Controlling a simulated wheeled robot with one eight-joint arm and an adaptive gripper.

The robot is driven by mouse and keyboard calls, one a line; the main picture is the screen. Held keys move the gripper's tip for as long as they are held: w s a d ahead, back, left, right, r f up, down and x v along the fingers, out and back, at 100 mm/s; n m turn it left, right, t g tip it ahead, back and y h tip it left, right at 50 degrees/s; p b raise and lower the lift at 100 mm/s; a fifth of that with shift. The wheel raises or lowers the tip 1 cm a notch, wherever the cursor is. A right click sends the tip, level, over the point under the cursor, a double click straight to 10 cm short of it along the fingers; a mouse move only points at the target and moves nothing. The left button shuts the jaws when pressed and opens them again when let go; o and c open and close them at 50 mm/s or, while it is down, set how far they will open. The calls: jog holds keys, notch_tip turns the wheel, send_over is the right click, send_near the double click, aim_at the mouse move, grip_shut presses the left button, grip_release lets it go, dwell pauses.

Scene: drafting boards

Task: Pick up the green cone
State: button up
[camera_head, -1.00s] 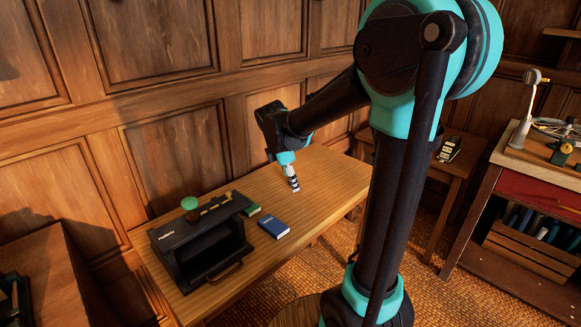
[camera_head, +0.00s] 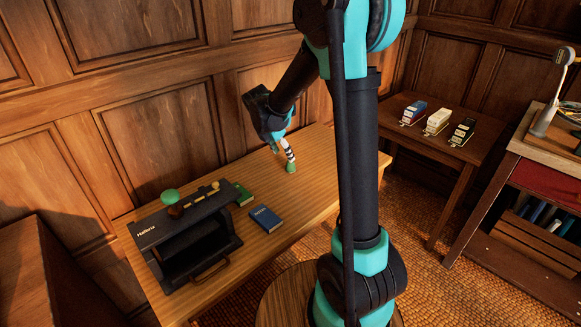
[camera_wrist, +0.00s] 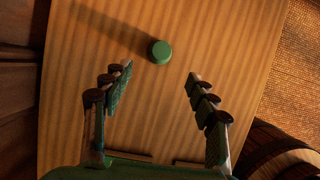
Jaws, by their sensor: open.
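A small green piece, seemingly the green cone (camera_wrist: 160,52), stands on the wooden table (camera_head: 318,155). From above in the wrist view its top looks round and flat. In the head view the green cone (camera_head: 291,167) shows just below my fingertips. My gripper (camera_wrist: 159,72) is open and empty, pointing down at the table. In the wrist view the cone lies just beyond the fingertips, roughly centred between them. In the head view my gripper (camera_head: 289,156) overlaps the cone's upper part, and I cannot tell whether they touch.
A side table (camera_head: 430,140) with small boxes stands right. Bare tabletop surrounds the cone.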

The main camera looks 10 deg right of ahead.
aim_at(288, 162)
jog(key=x, duration=0.8)
jog(key=shift+w, duration=0.1)
jog(key=c, duration=1.2)
jog(key=shift+r, duration=0.1)
jog(key=shift+c, duration=0.2)
